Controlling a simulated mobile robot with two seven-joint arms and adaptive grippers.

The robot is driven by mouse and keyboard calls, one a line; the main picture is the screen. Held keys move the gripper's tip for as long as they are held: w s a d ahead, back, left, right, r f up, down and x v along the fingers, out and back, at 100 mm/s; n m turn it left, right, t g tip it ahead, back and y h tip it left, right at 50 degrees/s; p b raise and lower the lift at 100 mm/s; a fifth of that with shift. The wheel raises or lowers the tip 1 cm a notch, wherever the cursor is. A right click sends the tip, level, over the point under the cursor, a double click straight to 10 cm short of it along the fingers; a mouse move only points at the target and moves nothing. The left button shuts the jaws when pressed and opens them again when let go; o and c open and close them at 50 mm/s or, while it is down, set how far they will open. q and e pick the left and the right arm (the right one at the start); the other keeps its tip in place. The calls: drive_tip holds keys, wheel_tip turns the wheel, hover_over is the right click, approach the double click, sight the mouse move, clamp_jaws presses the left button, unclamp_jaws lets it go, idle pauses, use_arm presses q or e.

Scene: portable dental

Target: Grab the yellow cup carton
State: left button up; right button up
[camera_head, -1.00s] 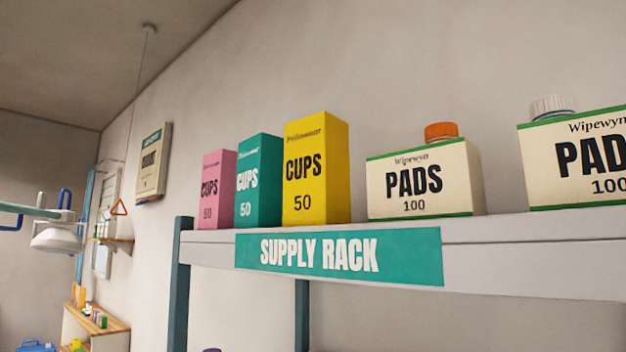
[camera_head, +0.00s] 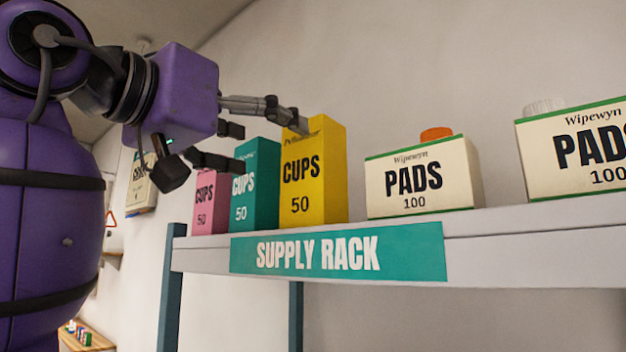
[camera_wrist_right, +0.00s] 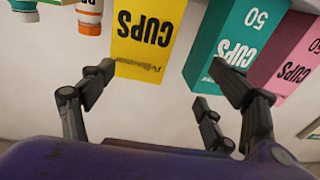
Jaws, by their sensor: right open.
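The yellow cup carton (camera_head: 315,180) stands upright on the supply rack shelf, beside the teal cup carton (camera_head: 262,185). My right gripper (camera_head: 268,146) comes in from the left, open and empty. In the head view one finger overlaps the yellow carton's top left corner; lower fingers show before the teal carton. In the right wrist view, which is upside down, the yellow carton (camera_wrist_right: 147,38) appears between the spread fingers (camera_wrist_right: 165,78), nearer the left one. The right-hand finger overlaps the teal carton (camera_wrist_right: 222,50). Contact cannot be told. My left gripper is not in view.
A pink cup carton (camera_head: 206,215) stands left of the teal one, partly hidden. Another pads box (camera_head: 575,150) is further right. The shelf edge (camera_head: 520,248) runs below them.

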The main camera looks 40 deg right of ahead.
sight(301, 145)
drive_tip(key=shift+s+r+m+g+y, duration=0.1)
drive_tip(key=shift+s+m+g+y, duration=0.25)
drive_tip(key=shift+s, duration=0.65)
drive_tip(key=shift+s+d, duration=0.2)
drive_tip(key=shift+s, duration=0.1)
drive_tip(key=shift+g, duration=0.25)
drive_tip(key=d, duration=0.4)
drive_tip(key=d+p, duration=0.1)
drive_tip(key=d, duration=0.1)
drive_tip(key=shift+w+d+f, duration=0.25)
drive_tip(key=shift+d, duration=0.15)
drive_tip(key=shift+w+d+f, duration=0.1)
drive_tip(key=shift+d, duration=0.4)
drive_tip(key=shift+a, duration=0.25)
drive_tip(key=c, duration=0.4)
drive_tip(key=shift+d, duration=0.1)
drive_tip(key=c, duration=0.9)
